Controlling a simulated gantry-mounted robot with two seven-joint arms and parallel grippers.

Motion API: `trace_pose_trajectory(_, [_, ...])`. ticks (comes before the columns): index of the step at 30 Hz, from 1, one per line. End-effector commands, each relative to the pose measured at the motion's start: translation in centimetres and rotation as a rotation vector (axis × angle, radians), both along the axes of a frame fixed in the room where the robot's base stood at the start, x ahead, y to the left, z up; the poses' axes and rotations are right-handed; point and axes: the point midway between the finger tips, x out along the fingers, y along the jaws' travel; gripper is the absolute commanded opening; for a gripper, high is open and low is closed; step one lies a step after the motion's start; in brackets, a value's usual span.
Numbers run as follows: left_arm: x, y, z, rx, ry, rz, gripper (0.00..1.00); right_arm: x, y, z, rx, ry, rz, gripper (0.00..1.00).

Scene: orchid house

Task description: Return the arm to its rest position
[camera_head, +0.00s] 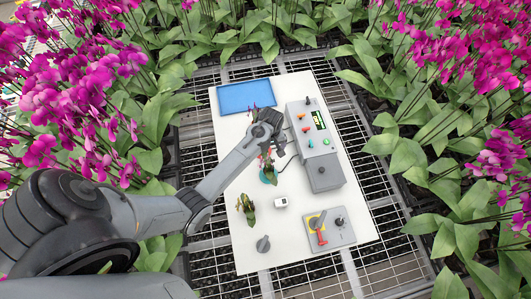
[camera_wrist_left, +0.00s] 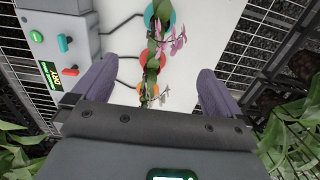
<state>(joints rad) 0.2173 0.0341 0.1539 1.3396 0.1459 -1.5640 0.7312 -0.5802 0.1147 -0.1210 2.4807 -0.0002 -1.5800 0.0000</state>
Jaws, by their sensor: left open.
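My left arm (camera_head: 160,213) reaches in from the left over a white board. My left gripper (camera_head: 271,138) is above the board's middle, left of the grey control box. In the left wrist view the two dark fingers of the left gripper (camera_wrist_left: 156,72) are spread wide apart. Small orchid plants (camera_wrist_left: 158,45) show in the gap between them, over teal, red and orange discs; I see no contact with the fingers. In the head view one plant stands by the teal disc (camera_head: 266,177), just below the gripper. My right gripper is not in view.
The grey control box (camera_head: 324,174) stands close right of the gripper. A blue tray (camera_head: 246,96) lies behind. A loose plant (camera_head: 247,210), white device (camera_head: 281,202), grey knob (camera_head: 263,244) and switch panel (camera_head: 331,240) lie nearer. Tall orchids (camera_head: 60,90) crowd both sides.

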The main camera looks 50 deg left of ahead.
Motion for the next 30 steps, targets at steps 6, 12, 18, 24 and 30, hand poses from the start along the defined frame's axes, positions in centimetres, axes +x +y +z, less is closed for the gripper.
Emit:
trace_pose_trajectory(6, [0.2, -0.1, -2.3, -0.002, -0.001, -0.002, 1.00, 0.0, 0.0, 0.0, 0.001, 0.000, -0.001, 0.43])
trace_pose_trajectory(12, [0.2, -0.1, -6.3, 0.001, -0.005, -0.003, 1.00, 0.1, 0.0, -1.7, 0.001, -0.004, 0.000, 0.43])
trace_pose_trajectory(18, [0.2, 0.0, -8.3, 0.001, -0.005, -0.002, 1.00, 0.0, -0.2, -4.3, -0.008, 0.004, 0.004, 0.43])
trace_pose_trajectory(24, [0.2, 0.0, -9.3, 0.001, -0.004, -0.002, 1.00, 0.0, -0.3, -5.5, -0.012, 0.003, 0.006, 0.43])
trace_pose_trajectory(30, [0.2, 0.0, -9.5, 0.001, -0.004, -0.002, 1.00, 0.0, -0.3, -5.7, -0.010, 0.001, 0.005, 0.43])
